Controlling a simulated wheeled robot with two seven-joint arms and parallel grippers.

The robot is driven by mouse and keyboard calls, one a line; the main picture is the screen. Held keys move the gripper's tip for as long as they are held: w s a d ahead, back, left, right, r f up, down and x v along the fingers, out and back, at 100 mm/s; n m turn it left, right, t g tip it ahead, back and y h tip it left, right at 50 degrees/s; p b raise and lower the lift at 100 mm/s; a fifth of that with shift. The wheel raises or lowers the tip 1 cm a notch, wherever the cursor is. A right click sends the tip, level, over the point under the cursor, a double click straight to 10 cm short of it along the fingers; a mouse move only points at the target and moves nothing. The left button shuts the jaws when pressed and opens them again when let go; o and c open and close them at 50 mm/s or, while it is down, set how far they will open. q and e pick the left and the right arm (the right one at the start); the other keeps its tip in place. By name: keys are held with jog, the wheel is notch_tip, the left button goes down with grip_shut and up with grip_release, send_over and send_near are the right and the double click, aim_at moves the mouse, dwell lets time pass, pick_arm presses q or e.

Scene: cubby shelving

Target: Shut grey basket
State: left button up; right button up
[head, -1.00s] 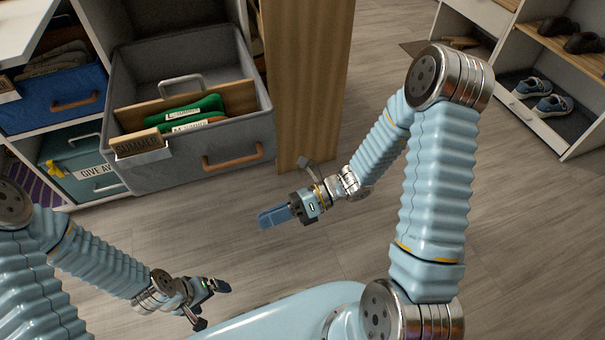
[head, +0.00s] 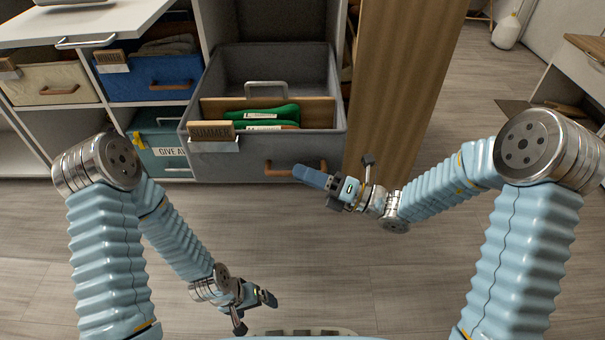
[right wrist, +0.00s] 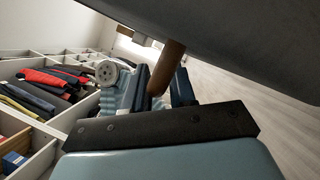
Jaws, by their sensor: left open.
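The grey basket (head: 232,163) stands pulled out of its cubby in the head view, with an open top and a brown handle (head: 280,171) on its front. My right gripper (head: 312,178) is at the right end of that handle. In the right wrist view the brown handle (right wrist: 166,68) appears between the two blue fingers, which stand apart; I cannot tell whether they touch it. The basket's underside (right wrist: 250,40) fills the upper right there. My left gripper (head: 266,298) is open and empty, low over the floor, away from the basket.
The floor in front is clear.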

jog(key=shift+w+a, duration=0.15)
jog(key=shift+a, duration=0.3)
jog(key=shift+c, duration=0.3)
grip_shut()
